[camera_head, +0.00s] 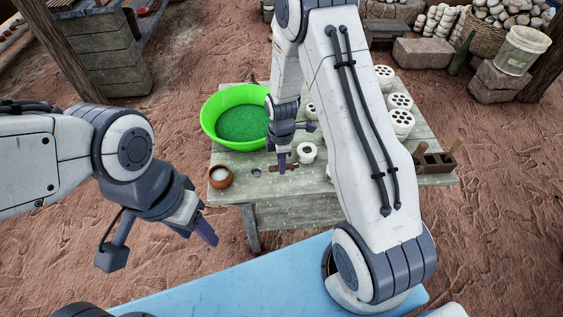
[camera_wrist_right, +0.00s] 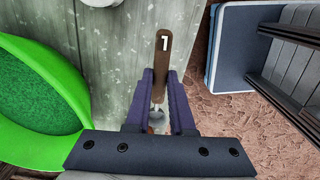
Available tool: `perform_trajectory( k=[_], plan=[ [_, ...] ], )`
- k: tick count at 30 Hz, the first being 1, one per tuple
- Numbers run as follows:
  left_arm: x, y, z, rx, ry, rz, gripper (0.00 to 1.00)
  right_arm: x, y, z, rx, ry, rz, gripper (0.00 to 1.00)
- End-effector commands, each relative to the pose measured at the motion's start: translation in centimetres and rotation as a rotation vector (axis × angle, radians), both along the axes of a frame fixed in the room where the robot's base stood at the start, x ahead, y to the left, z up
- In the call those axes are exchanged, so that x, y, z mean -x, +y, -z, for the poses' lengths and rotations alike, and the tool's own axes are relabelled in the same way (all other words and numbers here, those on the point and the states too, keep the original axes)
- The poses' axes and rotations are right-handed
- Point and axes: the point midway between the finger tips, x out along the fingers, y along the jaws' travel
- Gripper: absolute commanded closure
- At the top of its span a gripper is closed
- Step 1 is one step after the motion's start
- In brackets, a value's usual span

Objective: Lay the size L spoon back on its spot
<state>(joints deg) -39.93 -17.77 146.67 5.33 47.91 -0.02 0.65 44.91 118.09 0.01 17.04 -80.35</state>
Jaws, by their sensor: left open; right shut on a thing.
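The spoon (camera_wrist_right: 165,52) has a brown wooden handle with a pale mark like a "1" or L in the right wrist view. Its metal end is partly hidden between my fingers. My right gripper (camera_wrist_right: 160,80) is shut on the spoon, over the grey worktable (camera_wrist_right: 110,45). In the head view this gripper (camera_head: 281,163) is at the table's front part, with the brown handle (camera_head: 291,167) beside its tips. I cannot tell whether the spoon touches the tabletop. A dark round mark (camera_head: 255,172) shows on the tabletop to the left. My left gripper (camera_head: 203,232) is open and empty, left of the table.
A green basin (camera_head: 208,118) of green material stands behind my right gripper. A clay pot (camera_head: 219,178) with white contents is front left. A white ring-shaped piece (camera_head: 307,153), white perforated cylinders (camera_head: 401,120) and a brown block rack (camera_head: 434,164) stand to the right.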

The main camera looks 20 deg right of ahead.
Motion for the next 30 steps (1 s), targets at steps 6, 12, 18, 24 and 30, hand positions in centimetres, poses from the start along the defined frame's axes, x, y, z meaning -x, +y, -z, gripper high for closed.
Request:
perform_trajectory(
  k=[6,12,18,24,30],
  plan=[
    [0.0,0.0,2.2,0.0,0.0,0.0,0.5,0.0,0.0,2.5,0.0,0.0,0.001,1.0],
    [0.0,0.0,3.6,0.0,0.0,0.0,0.5,0.0,0.0,4.2,0.0,-0.001,0.001,1.0],
    [0.0,0.0,4.5,0.0,0.0,0.0,0.5,0.0,0.0,5.5,0.0,-0.001,0.001,1.0],
    [0.0,0.0,4.6,0.0,0.0,0.0,0.5,0.0,0.0,5.8,0.0,-0.001,0.001,1.0],
    [0.0,0.0,4.6,0.0,0.0,0.0,0.5,0.0,0.0,5.8,0.0,-0.001,0.001,1.0]
  ],
)
